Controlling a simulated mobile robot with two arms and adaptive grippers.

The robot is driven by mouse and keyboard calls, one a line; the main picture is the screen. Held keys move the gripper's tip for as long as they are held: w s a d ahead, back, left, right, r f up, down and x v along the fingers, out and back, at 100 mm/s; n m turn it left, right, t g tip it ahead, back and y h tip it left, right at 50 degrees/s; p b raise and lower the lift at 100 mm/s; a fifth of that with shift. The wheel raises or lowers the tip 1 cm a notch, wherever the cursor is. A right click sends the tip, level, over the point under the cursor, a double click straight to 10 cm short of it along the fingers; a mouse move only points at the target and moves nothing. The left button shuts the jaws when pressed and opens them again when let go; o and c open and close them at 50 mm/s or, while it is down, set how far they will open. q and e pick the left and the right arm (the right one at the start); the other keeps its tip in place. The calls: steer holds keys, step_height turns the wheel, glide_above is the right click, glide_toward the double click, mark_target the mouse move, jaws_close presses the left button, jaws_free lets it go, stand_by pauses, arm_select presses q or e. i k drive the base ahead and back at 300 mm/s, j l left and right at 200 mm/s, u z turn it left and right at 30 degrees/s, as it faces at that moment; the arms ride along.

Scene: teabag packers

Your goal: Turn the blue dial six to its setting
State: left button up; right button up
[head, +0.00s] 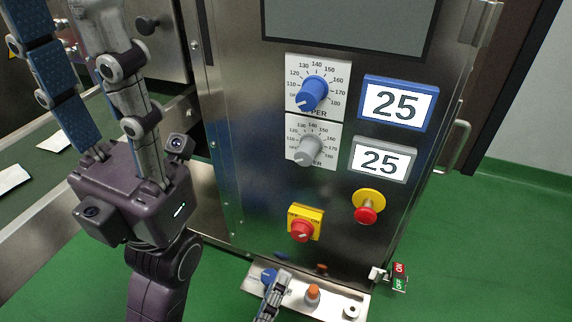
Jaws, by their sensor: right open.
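The blue dial (313,93) is on a white scale plate on the steel machine front. Its numbers run from about 110 to 180, and its marker points to the lower left. A blue-framed display (397,102) beside it reads 25. My right gripper (68,15) is at the left of the head view, open and empty, well apart from the dial. Its fingers point up, with their tips at or beyond the top edge. A jointed finger part (271,297), seemingly of my left gripper, shows at the bottom edge; the rest is out of frame.
A grey dial (307,150) sits just below, with a grey-framed display (382,160) reading 25. Lower are a yellow-and-red switch (304,224) and a red stop button (367,213). A ledge (340,302) with an orange knob (313,294) juts out below. The space before the blue dial is clear.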

mark_target(315, 88)
steer(key=k+l, duration=0.7)
steer(key=k, duration=0.2)
